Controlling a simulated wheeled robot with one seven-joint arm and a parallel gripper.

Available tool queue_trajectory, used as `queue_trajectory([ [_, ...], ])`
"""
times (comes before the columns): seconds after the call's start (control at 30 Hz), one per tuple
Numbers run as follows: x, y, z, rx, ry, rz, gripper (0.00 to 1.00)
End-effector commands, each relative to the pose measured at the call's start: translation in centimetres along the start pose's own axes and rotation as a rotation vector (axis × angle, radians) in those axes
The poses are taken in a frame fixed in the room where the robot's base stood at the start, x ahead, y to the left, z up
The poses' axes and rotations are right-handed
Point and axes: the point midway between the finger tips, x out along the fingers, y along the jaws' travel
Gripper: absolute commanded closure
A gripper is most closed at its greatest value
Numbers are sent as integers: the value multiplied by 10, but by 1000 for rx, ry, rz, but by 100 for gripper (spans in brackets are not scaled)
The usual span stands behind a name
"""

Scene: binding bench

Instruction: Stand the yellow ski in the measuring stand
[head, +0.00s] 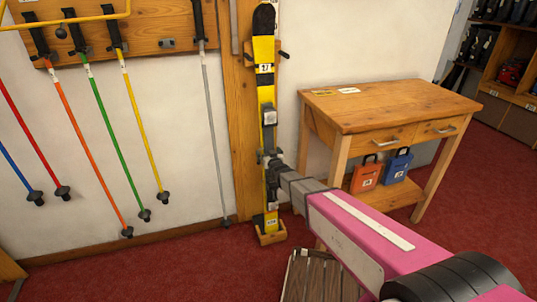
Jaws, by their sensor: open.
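The yellow ski (264,90) stands upright against the wall, with its black tip at the top and grey-and-black bindings along its middle. The measuring stand has a tall wooden post (243,150) behind the ski, dark pegs beside the ski's upper part, and a small wooden foot block (272,238) on the floor. The ski's lower end is at this block; whether it is fully seated is too small to tell. My gripper (268,160) is open at the ski's lower binding area, in front of it or around it; I cannot tell whether it touches.
A wooden table (390,103) stands to the right, with orange (366,175) and blue (397,165) cases on its lower shelf. Coloured poles (97,140) hang from a wooden wall rack (150,32) at left. A slatted wooden piece (318,277) is on the floor below my arm.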

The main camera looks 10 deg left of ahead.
Motion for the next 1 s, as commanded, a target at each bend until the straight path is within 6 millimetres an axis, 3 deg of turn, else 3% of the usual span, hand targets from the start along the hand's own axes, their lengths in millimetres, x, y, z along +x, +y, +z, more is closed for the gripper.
queue_trajectory([
  [0.43, -3, 0, -1, 0, 1, 0, 0],
  [1.0, -27, 0, -1, 0, 1, 0, 0],
])
